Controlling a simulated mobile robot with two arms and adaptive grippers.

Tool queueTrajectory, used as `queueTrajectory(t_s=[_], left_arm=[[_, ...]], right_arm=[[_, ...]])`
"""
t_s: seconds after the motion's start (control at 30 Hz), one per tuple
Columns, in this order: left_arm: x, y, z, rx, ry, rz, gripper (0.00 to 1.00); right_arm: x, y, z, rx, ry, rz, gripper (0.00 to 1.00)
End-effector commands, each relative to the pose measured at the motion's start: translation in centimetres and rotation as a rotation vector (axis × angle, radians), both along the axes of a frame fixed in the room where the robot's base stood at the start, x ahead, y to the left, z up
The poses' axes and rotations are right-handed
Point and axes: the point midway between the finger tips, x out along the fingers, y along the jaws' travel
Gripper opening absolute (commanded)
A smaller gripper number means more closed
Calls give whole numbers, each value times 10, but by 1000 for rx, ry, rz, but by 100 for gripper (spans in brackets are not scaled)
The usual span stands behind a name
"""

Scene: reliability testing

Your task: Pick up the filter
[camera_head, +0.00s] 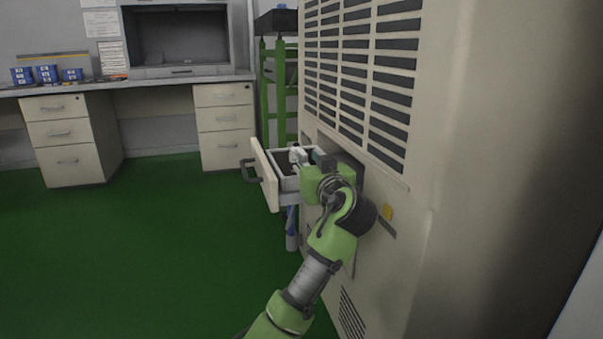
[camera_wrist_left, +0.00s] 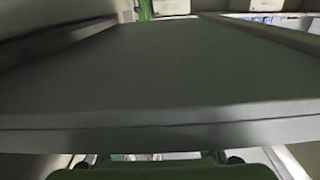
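A drawer (camera_head: 265,176) with a dark handle stands pulled out of the large beige machine (camera_head: 450,150). My left gripper (camera_head: 299,157) is over the drawer's open top, and its fingers are small and partly merged with the drawer. In the left wrist view a wide, flat grey slab (camera_wrist_left: 160,75) fills most of the picture, very close to the camera. I cannot tell whether it is the filter or part of the drawer. The fingertips are mostly hidden below it, so their opening does not show. No filter is clearly recognisable in the head view. My right gripper is not in view.
The machine's vented wall stands close on the right of my left arm. A green rack (camera_head: 270,95) stands behind the drawer. A desk (camera_head: 70,140) with blue boxes (camera_head: 47,74) is at the back left. The green floor (camera_head: 130,250) is clear.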

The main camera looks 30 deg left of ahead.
Motion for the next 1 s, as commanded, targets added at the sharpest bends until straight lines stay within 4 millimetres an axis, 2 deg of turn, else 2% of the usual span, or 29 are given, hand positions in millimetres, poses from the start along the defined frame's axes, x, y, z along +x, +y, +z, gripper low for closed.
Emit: queueTrajectory(t_s=[0.13, 0.4, 0.43, 0.53, 1.0], left_arm=[[10, 13, -1, 2, -1, 1, 32], [12, 14, 0, 0, 0, 1, 32], [12, 14, 0, 0, 0, 1, 27], [12, 14, 0, 0, 0, 1, 1], [11, 14, 3, 1, -1, 0, 0]], right_arm=[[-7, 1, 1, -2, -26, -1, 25], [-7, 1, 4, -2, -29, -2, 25], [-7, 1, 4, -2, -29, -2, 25], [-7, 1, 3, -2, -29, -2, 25], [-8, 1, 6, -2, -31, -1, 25]])
